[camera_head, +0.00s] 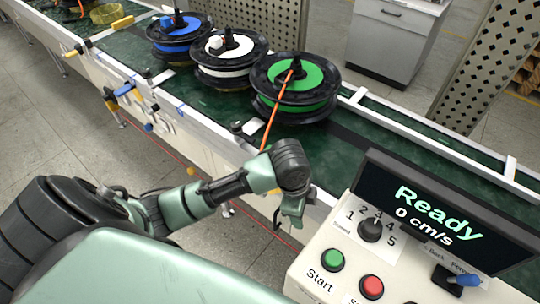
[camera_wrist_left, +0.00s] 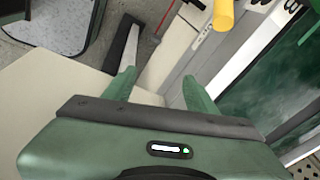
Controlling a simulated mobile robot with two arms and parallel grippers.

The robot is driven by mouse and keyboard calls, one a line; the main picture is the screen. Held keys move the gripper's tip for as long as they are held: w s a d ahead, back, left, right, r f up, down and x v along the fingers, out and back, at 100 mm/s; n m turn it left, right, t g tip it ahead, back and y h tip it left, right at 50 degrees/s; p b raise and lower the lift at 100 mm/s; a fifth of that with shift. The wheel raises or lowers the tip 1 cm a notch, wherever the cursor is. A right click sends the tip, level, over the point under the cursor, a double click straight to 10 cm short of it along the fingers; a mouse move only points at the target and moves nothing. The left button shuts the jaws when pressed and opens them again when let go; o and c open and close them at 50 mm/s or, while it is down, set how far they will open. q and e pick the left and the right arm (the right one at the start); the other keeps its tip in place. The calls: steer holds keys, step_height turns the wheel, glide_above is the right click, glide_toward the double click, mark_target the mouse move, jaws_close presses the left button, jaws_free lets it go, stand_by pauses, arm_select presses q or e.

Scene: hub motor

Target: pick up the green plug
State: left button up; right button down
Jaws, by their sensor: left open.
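The green spool (camera_head: 318,75) stands on the conveyor, with an orange cable (camera_head: 272,122) running from its hub down over the belt's near edge. The cable's lower end goes behind my left arm, and I cannot clearly make out a green plug there. In the left wrist view a small bright green piece (camera_wrist_left: 308,4) shows at the top right edge; I cannot tell whether it is the plug. My left gripper (camera_head: 292,212) hangs beside the conveyor's near side, below the green spool. Its two fingers (camera_wrist_left: 158,88) are apart with nothing held between them. My right gripper is out of view.
A white spool (camera_head: 232,72) and a blue spool (camera_head: 182,46) stand farther left on the conveyor (camera_head: 400,150). A control panel (camera_head: 325,282) with a "Ready 0 cm/s" screen (camera_head: 430,212) stands at right front. A yellow cylinder (camera_wrist_left: 223,15) is beyond the fingers.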

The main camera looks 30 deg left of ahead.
mark_target(270, 150)
arm_select(q)
steer(key=w+a+r+m+y, duration=0.1)
steer(key=w+a+r, duration=0.2)
steer(key=a, duration=0.2)
steer(key=w+a+r+m+g+y, duration=0.1)
steer(key=w+a+r, duration=0.2)
steer(key=w+a, duration=0.1)
steer(key=w+a+r+m, duration=0.2)
steer(key=w+a+r, duration=0.1)
steer(key=a, duration=0.4)
steer(key=shift+w+r+g+y, duration=0.15)
steer(key=shift+r+g+y, duration=0.25)
steer(key=shift+r, duration=0.15)
steer(key=shift+a, duration=0.3)
step_height(270, 150, down, 8)
steer(key=shift+a+r+p, duration=0.15)
steer(key=shift+r+p, duration=0.1)
steer(key=shift+p, duration=0.45)
jaws_close()
